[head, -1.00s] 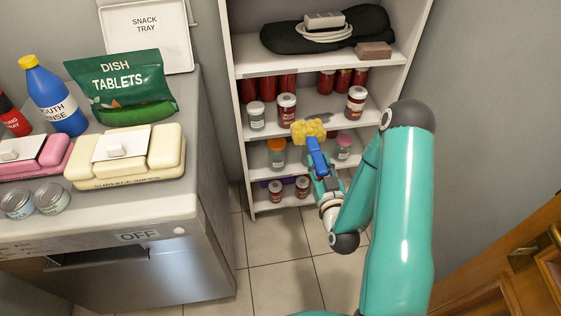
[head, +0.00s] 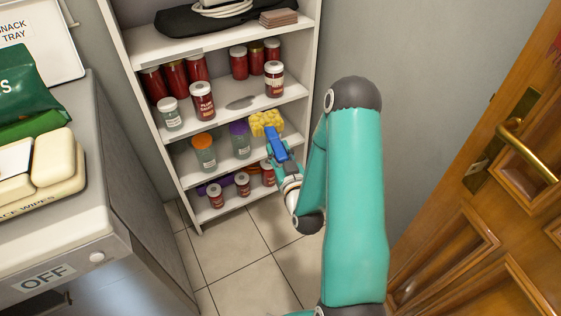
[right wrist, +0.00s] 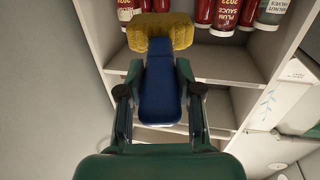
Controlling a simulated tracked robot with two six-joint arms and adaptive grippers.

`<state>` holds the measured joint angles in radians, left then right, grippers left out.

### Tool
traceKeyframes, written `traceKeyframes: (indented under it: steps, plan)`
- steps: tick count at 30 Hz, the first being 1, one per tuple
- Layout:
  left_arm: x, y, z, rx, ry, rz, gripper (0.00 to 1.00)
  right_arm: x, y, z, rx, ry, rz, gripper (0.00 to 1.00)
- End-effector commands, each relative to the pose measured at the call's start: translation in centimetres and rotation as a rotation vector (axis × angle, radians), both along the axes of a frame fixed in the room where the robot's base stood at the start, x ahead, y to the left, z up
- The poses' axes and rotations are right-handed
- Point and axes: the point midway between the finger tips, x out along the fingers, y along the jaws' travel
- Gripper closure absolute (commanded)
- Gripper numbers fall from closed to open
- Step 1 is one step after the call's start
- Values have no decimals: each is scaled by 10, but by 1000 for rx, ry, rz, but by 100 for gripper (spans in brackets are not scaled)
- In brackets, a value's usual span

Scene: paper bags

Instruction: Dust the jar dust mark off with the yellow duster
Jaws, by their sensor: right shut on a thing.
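The duster has a yellow fluffy head (head: 266,123) and a blue handle (head: 277,145). My right gripper (head: 285,166) is shut on the handle, with the head pointing at the shelves. In the right wrist view the handle (right wrist: 162,90) lies between my fingers (right wrist: 160,108), and the yellow head (right wrist: 160,30) is beyond it. A grey dust mark (head: 240,102) lies on the jar shelf, between the plum sauce jar (head: 202,103) and another red jar (head: 274,80). The duster head is right of and below the mark in the picture, apart from it. My left gripper is out of view.
The white shelf unit (head: 312,60) holds several jars, including orange-lidded (head: 204,150) and purple-lidded (head: 240,140) ones below the mark. A counter (head: 100,120) with packages is at left. A wooden door (head: 480,200) is at right. Tiled floor (head: 235,255) is clear.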

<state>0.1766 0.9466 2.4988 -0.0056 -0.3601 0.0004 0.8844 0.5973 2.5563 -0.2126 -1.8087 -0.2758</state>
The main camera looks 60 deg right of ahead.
Motion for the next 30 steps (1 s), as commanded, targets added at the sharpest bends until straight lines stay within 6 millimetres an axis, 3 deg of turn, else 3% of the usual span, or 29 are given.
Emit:
traceKeyframes:
  steps: [1, 3, 5, 25, 30]
  plan:
    - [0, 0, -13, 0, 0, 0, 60, 3, -1, -3, -4, -7, -1, 100]
    - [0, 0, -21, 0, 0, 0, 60, 6, -3, -3, -3, -9, -2, 100]
    - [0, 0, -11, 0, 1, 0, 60, 13, -7, 3, -1, -6, -3, 100]
    - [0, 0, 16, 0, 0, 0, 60, 84, -46, 4, 1, -5, -3, 100]
    - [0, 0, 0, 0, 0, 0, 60, 101, -56, -7, -1, -7, -3, 100]
